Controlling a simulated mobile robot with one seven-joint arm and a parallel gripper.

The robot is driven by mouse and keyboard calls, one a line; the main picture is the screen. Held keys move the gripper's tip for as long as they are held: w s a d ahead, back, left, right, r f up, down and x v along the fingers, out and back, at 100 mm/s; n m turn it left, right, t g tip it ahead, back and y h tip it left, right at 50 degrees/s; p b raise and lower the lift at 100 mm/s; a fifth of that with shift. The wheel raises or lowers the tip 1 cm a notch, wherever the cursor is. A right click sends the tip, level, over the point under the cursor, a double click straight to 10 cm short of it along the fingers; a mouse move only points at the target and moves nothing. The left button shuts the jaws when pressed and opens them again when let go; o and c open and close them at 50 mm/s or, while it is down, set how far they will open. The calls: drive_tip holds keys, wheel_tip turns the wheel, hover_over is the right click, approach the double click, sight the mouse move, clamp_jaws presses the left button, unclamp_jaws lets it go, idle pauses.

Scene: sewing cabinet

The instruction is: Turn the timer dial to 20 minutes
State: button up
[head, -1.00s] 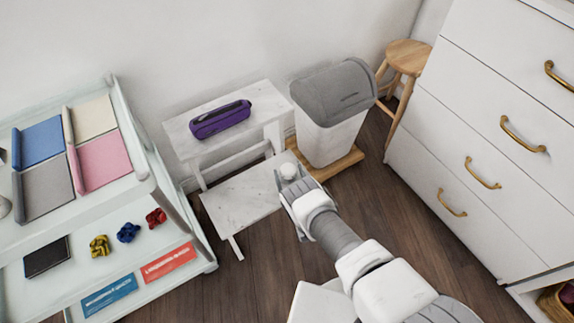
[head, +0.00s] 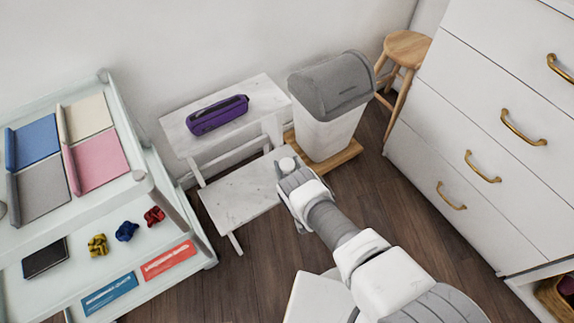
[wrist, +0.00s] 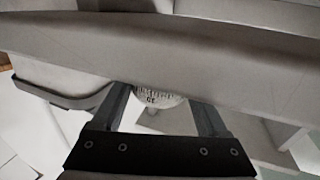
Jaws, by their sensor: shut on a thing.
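The timer dial (head: 287,164) is a small round white piece at my gripper's tip, over the right end of the low white step of a small bench (head: 240,196). In the wrist view the dial (wrist: 158,97) shows a ring of dark marks and a number on its rim, too small to read surely. My gripper (head: 288,176) is shut on the dial; in the wrist view its two dark fingers (wrist: 160,108) stand on either side of it. A grey-white slab hides the dial's far part there.
A grey-lidded white bin (head: 331,100) stands on a wooden base right of the bench. A purple case (head: 217,114) lies on the bench top. A glass shelf (head: 150,240) is at left, white drawers (head: 480,130) at right.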

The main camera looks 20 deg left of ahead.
drive_tip(key=shift+m+t+h, duration=0.65)
drive_tip(key=shift+m+h, duration=0.55)
drive_tip(key=shift+h, duration=0.55)
drive_tip(key=shift+m+t+h, duration=0.65)
drive_tip(key=shift+m+h, duration=0.55)
drive_tip(key=shift+h, duration=0.55)
drive_tip(key=o, duration=1.3)
drive_tip(key=shift+c, duration=0.2)
